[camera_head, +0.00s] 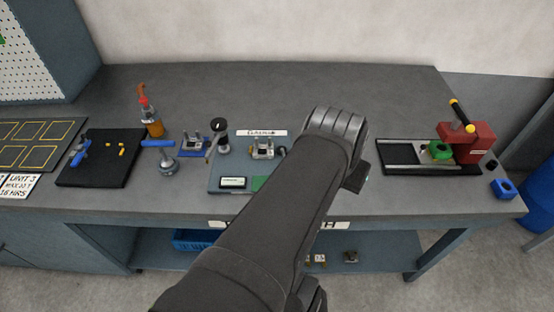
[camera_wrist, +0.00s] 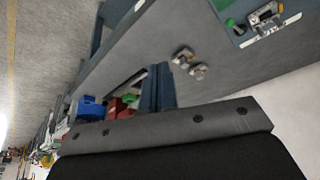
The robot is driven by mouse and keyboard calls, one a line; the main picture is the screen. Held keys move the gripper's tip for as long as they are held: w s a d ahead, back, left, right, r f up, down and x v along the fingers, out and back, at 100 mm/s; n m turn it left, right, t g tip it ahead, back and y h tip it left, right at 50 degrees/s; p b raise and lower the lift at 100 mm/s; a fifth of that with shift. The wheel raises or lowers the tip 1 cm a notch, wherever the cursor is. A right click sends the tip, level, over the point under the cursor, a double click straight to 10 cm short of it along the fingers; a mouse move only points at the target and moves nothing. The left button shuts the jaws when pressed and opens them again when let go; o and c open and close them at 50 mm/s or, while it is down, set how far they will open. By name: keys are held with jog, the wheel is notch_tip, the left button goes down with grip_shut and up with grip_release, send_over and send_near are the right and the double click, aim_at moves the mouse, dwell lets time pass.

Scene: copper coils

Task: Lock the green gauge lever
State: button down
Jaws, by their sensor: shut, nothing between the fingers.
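A blue-grey plate (camera_head: 222,170) lies on the bench, left of my arm. It carries a small metal fixture (camera_head: 263,148), a white label and a green patch (camera_head: 259,183). The fixture also shows in the wrist view (camera_wrist: 265,17), at the upper right. Metal parts (camera_wrist: 190,62) lie beside the plate there; the arm hides that area in the head view. My gripper (camera_wrist: 158,70) is shut and empty, apart from the fixture. In the head view my forearm hides its fingertips.
The back of the bench is clear.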

jog(key=w+d+r+g, duration=0.15)
jog(key=w+d, duration=0.25)
jog(key=w, duration=0.5)
jog(key=a+f+n+t+h, duration=0.1)
jog(key=a+f+n, duration=0.3)
jog(key=a+n, duration=0.8)
jog(key=w+a+f+n+h, duration=0.1)
jog(key=a+f+n+h, duration=0.2)
jog(key=a+n, duration=0.9)
jog(key=f+n, duration=0.1)
jog(key=n, duration=0.5)
jog(key=shift+w+f+n+t, duration=0.15)
jog(key=shift+f+n+t, duration=0.2)
jog(key=shift+n, duration=0.05)
jog(key=x, duration=1)
jog(key=shift+d+r, duration=0.15)
jog(key=shift+w+d+f, duration=0.25)
jog(key=shift+w+d, duration=0.25)
jog(key=shift+d, duration=0.35)
jog(key=shift+w+d+f, duration=0.15)
jog(key=shift+w+d, duration=0.45)
jog(key=shift+d, duration=0.15)
